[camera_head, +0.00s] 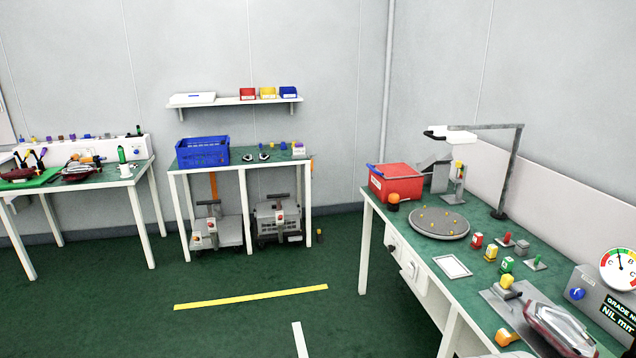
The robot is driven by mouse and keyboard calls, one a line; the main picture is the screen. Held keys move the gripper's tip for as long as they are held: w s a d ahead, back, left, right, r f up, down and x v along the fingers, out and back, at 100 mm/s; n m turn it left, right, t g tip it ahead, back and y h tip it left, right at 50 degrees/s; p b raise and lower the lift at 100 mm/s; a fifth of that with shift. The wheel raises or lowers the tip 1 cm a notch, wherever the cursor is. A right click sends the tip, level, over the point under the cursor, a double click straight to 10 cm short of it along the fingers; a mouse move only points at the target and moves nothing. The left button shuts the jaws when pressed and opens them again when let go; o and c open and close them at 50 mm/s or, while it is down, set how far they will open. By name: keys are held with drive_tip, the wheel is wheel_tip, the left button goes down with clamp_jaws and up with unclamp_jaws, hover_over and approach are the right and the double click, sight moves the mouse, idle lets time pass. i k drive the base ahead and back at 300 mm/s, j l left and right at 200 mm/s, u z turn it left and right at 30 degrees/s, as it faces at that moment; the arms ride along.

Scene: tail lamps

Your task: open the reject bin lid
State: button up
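A red bin (389,188) with a pale label on its front stands at the far left corner of the right-hand green-topped bench (452,262). It looks like the reject bin. Its top looks covered by a flat red lid (400,170), which appears shut. A small blue bar (374,170), perhaps a handle, shows at the lid's left edge. The bin's inside is hidden. My gripper is not in view.
An orange-topped object (394,200) and a round grey turntable (439,223) stand close to the bin. A lamp stand (508,175) rises behind. Green floor (330,265) is open before the bench. A blue crate (202,152) sits on the back table.

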sight(392, 170)
drive_tip(key=i, duration=2.85)
drive_tip(key=i+z, duration=0.15)
drive_tip(key=i, duration=0.3)
drive_tip(key=i+j+z, duration=0.2)
drive_tip(key=i, duration=0.25)
